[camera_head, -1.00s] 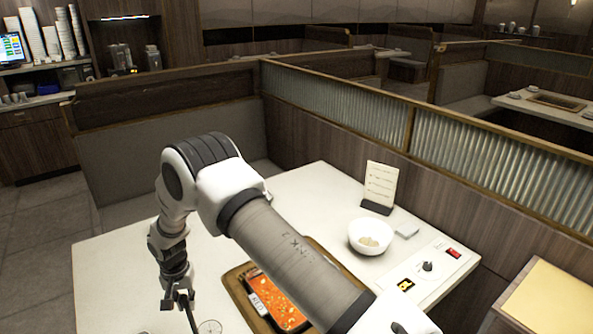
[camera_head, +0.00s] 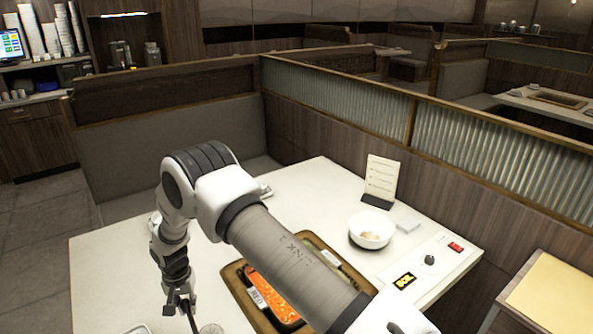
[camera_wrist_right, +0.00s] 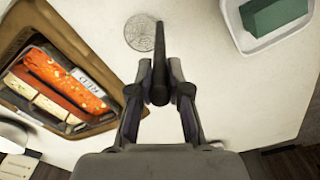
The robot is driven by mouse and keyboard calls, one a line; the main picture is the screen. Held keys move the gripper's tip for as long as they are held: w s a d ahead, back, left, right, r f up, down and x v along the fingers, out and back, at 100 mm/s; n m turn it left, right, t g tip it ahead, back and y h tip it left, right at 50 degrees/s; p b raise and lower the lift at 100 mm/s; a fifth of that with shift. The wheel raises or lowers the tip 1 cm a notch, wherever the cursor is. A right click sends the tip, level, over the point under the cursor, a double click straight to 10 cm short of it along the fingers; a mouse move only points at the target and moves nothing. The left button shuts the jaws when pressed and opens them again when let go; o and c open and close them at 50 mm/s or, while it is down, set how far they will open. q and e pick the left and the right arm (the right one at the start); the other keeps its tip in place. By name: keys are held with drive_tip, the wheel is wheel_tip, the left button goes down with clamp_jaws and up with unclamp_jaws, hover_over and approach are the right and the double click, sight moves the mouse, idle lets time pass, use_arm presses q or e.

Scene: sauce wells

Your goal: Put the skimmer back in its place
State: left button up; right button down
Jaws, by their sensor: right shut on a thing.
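My right gripper (camera_head: 178,302) hangs over the table's near left part, beside the pot. In the right wrist view the gripper (camera_wrist_right: 160,88) is shut on the dark handle of the skimmer (camera_wrist_right: 143,32), whose round wire-mesh head shows beyond the fingertips. In the head view the skimmer's mesh (camera_head: 211,329) is partly cut off by the bottom edge. The divided pot (camera_wrist_right: 60,88) with red broth sits in a brown wooden surround; my arm covers part of it in the head view. The skimmer's place cannot be made out. My left gripper is not in view.
A white tray (camera_wrist_right: 240,38) with a green block lies right of the skimmer in the wrist view. A white bowl (camera_head: 371,240), a menu stand (camera_head: 381,178) and control knob (camera_head: 429,260) are on the table's right. The table's left part (camera_head: 110,270) is clear.

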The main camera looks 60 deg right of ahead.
drive_tip(key=shift+f, duration=0.2)
drive_tip(key=shift+c, duration=1.2)
unclamp_jaws()
wheel_tip(320, 180, up, 11)
drive_tip(key=p, duration=0.7)
drive_tip(key=shift+r+p, duration=0.1)
drive_tip(key=shift+p, duration=0.2)
